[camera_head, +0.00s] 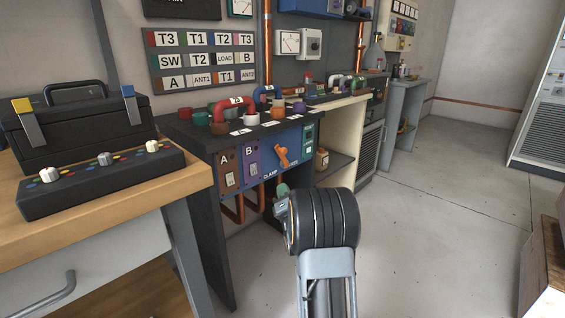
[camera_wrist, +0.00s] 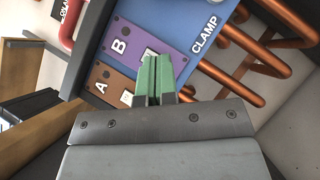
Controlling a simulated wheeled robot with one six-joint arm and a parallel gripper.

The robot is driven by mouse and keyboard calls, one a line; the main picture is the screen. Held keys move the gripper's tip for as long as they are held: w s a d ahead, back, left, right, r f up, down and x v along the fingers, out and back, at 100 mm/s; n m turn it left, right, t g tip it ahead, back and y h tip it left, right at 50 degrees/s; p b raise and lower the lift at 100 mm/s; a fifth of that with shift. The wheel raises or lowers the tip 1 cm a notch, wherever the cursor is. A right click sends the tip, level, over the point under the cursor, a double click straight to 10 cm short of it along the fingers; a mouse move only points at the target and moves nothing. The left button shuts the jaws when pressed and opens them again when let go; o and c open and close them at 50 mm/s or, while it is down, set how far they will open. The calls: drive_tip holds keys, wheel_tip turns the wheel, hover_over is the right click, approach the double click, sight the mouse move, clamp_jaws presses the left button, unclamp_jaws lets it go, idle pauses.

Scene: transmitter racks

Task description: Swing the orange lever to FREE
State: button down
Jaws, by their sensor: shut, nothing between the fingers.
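The orange lever (camera_head: 282,156) is on the blue front panel (camera_head: 262,160) of the dark bench, right of the purple B plate (camera_head: 250,160). A white CLAMP label (camera_head: 270,174) is below and left of it; small lettering to its right is too small to read surely. My gripper (camera_head: 283,190) is shut and empty, below the lever and apart from it. In the wrist view, my green fingertips (camera_wrist: 160,76) are together, seen against the A and B plates, with the CLAMP label (camera_wrist: 205,35) to their right. The lever does not show there.
Copper pipes (camera_wrist: 262,48) run below the panel. The brown A plate (camera_head: 228,170) is left of B. Red and blue pipe loops stand on the bench top. A wooden desk (camera_head: 190,180) with a knobbed black box is on the left. The floor (camera_head: 430,220) at right is clear.

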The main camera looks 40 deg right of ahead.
drive_tip(key=b, duration=0.2)
approach(280, 151)
drive_tip(key=w+a, duration=0.2)
drive_tip(key=w, duration=0.2)
drive_tip(key=shift+w+d+r+b, duration=0.15)
drive_tip(key=shift+d+r, duration=0.15)
drive_tip(key=shift+d, duration=0.3)
drive_tip(key=shift+w+d+r+b, duration=0.15)
drive_tip(key=shift+d+r, duration=0.2)
drive_tip(key=shift+d, duration=0.2)
drive_tip(key=shift+w+d+r+b, duration=0.15)
drive_tip(key=shift+d+r, duration=0.15)
drive_tip(key=shift+d, duration=0.3)
drive_tip(key=shift+s, duration=0.1)
